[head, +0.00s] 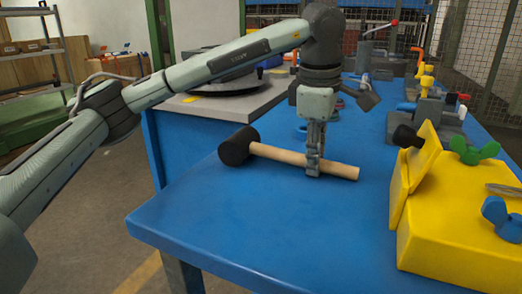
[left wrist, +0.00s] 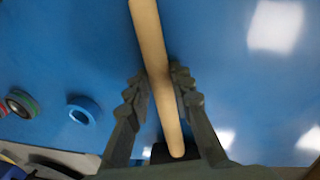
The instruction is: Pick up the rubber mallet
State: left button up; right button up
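The rubber mallet lies on the blue table, its black head (head: 238,147) to the left and its pale wooden handle (head: 275,154) running right. My left gripper (head: 313,168) points straight down over the middle of the handle, fingertips low at the table. In the left wrist view the handle (left wrist: 150,40) runs between the two fingers (left wrist: 160,80). Both fingertips look up against its sides, so the gripper appears shut on it. A dark block at the bottom there (left wrist: 163,154) looks like the mallet head, partly hidden. My right gripper is not in view.
A yellow box (head: 450,235) with wing knobs stands at the right of the blue table (head: 240,225). Grey fixtures (head: 432,115) with coloured handles line the back right. A blue ring (left wrist: 84,110) lies near the gripper. The table's front left is clear.

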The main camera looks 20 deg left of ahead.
pick_arm(q)
grip_shut()
notch_tip(320, 180, up, 10)
dwell(0.6)
dwell(0.8)
